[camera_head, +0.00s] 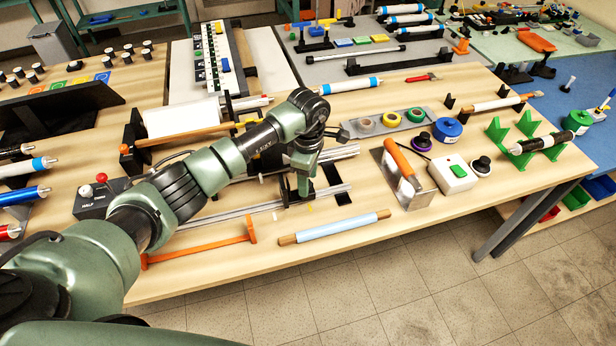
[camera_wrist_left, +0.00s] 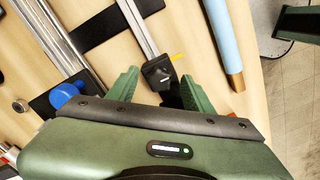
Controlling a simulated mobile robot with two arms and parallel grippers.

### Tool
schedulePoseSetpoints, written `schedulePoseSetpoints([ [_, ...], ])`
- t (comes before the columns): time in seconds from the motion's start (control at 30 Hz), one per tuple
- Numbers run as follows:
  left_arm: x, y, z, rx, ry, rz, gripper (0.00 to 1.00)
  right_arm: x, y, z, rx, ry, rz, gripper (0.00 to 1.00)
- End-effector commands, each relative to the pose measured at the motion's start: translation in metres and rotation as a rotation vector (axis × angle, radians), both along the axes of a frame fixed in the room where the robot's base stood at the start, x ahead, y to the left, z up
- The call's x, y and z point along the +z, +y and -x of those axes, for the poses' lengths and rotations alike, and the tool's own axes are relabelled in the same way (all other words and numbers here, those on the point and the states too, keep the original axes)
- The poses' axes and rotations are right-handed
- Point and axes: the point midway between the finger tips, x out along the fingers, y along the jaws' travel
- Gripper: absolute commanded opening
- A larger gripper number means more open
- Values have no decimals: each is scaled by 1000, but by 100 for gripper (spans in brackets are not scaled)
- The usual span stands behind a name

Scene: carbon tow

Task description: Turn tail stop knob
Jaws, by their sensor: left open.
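My left gripper (camera_wrist_left: 160,92) is open, its two green fingers spread on either side of a small black block (camera_wrist_left: 159,72) at the end of a metal rail (camera_wrist_left: 140,28). A dark part continues below the block between the fingers, and a thin yellow piece (camera_wrist_left: 178,57) sticks out beside it. I cannot tell whether the fingers touch the block. A round blue knob (camera_wrist_left: 64,95) sits on a black part left of the gripper. In the head view my left gripper (camera_head: 302,184) points down over the rails, and the arm hides much of that area. I cannot tell for certain which part is the tail stop knob.
A light-blue roller (camera_head: 330,228) with wooden ends lies near the table's front edge. An orange bracket (camera_head: 200,242) lies to the left.

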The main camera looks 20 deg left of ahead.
Motion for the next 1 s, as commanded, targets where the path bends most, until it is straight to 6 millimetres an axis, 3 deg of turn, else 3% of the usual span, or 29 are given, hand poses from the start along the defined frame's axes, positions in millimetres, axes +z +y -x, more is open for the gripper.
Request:
schedulePoseSetpoints([
  [0.1,0,0,0,0,0,1,48,0,0,-1,0,-1,0,36],
  [0.27,0,0,0,0,0,1,4,0,0,-2,0,-2,0,36],
  [0.3,0,0,0,0,0,1,0,0,0,-2,0,-2,1,36],
  [0.67,-1,0,0,50,0,2,0,-5,0,-3,-1,-4,0,36],
  [1.0,-3,0,-2,288,-1,1,0,-24,-1,-3,-2,-4,1,36],
])
